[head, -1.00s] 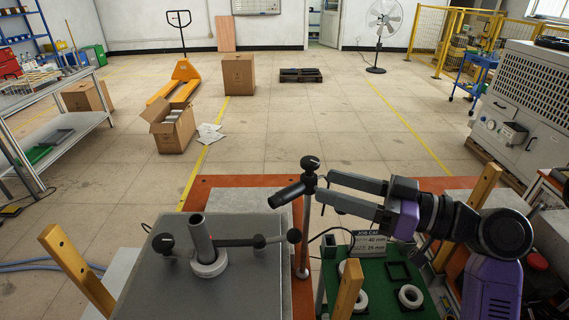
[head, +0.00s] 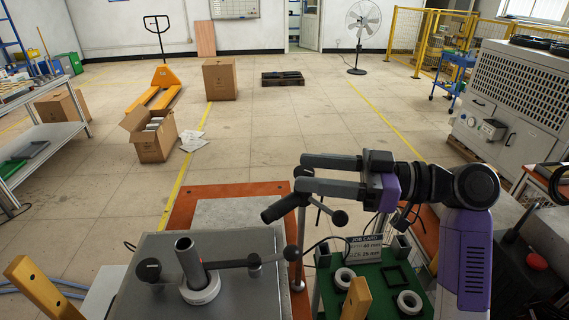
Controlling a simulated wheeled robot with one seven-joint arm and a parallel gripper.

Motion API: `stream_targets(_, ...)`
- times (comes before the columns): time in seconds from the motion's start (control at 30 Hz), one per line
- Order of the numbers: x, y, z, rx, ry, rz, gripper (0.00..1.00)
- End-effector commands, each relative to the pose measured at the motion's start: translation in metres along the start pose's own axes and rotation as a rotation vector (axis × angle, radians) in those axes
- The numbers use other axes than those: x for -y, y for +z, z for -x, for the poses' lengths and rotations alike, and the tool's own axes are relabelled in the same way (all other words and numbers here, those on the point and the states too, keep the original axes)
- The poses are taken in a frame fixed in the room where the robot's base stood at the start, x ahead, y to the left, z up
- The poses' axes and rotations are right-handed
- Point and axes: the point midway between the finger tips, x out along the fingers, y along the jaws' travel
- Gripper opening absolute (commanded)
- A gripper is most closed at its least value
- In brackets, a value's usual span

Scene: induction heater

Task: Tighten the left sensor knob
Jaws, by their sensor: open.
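A black sensor rod (head: 285,208) sticks out leftward from an upright post (head: 299,245). My gripper (head: 302,173) is open and points left, one finger above the other, at the post's top. A dark knob at the post top lies mostly behind or between the fingertips; I cannot tell whether they touch it. Another round black knob (head: 149,270) sits at the left end of a dark bar (head: 228,264) over the grey heater top (head: 235,298). I cannot tell which is the left sensor knob.
A metal tube (head: 188,260) stands in a pale ring (head: 201,290) on the heater. A green tray (head: 388,308) holds pale rings and a job card (head: 364,248). Wooden posts (head: 40,290) stand at the front. The floor behind is clear near the orange base (head: 232,190).

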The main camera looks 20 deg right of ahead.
Motion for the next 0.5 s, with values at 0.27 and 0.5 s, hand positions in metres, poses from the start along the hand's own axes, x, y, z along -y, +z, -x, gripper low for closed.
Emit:
stream_targets(0.27,0.0,-0.001,-0.039,0.0,-0.001,-0.002,0.52)
stream_targets(0.5,0.0,0.0,-0.049,0.0,0.001,-0.001,0.52)
